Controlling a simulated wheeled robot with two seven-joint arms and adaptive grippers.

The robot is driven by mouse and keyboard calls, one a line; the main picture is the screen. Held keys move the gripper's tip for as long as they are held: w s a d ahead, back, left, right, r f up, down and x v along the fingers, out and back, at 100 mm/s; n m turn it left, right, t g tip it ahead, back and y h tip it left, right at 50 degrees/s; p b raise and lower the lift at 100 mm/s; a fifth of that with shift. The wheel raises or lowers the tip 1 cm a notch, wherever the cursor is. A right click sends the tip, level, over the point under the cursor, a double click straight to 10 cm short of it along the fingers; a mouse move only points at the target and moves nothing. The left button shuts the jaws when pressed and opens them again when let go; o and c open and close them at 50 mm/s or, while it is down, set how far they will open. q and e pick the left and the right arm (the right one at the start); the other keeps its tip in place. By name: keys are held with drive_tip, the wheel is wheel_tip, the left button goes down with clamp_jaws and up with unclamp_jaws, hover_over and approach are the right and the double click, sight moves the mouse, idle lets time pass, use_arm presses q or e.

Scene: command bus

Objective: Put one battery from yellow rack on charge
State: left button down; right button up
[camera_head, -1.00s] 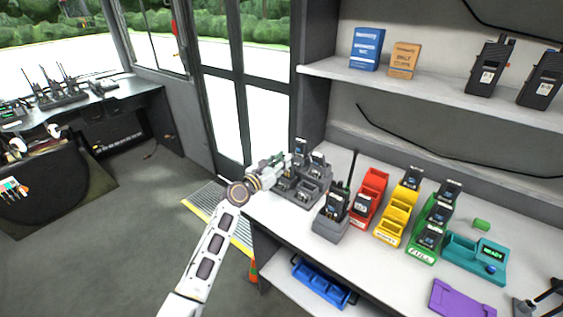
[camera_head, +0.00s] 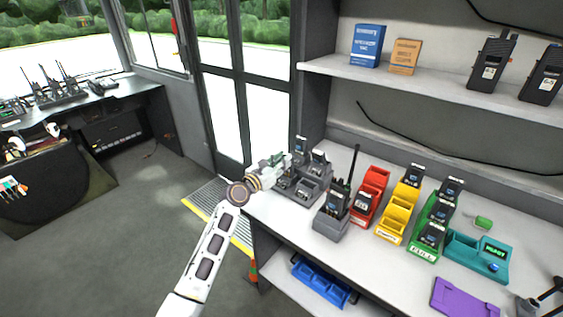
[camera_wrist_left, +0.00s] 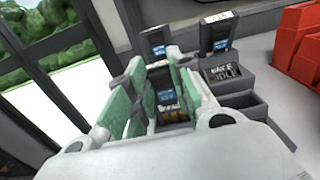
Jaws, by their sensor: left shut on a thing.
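The yellow rack (camera_head: 391,227) stands on the counter with one dark battery (camera_head: 413,176) in its far slot; its nearer slots look empty. The grey multi-slot charger (camera_head: 310,197) stands to its left, near the counter's left end, with several dark batteries in it. My left gripper (camera_head: 284,160) is over the charger's left side. In the left wrist view, the gripper (camera_wrist_left: 165,82) is shut on a dark battery with a blue label (camera_wrist_left: 163,88), at a charger slot. The fingers hide whether it is fully seated.
A radio in a grey cradle (camera_head: 329,226), a red rack (camera_head: 362,217) and a green rack (camera_head: 424,250) stand along the counter. A teal tester (camera_head: 467,260) is at the right. A shelf (camera_head: 430,88) with boxes and radios runs above.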

use_arm(q)
drive_tip(key=shift+f, duration=0.1)
use_arm(e)
drive_tip(key=shift+w+a, duration=0.1)
use_arm(q)
drive_tip(key=shift+f, duration=0.2)
drive_tip(key=shift+f+b, duration=0.2)
drive_tip(key=shift+b, duration=0.1)
use_arm(e)
drive_tip(key=shift+w+a, duration=0.25)
use_arm(q)
drive_tip(key=shift+f, duration=0.25)
use_arm(e)
drive_tip(key=shift+a+r, duration=0.15)
drive_tip(key=shift+a, duration=0.05)
drive_tip(key=shift+w, duration=0.15)
use_arm(q)
drive_tip(key=shift+f, duration=0.15)
use_arm(e)
drive_tip(key=shift+w+r, duration=0.1)
drive_tip(key=shift+w, duration=0.5)
drive_tip(key=shift+s, duration=0.1)
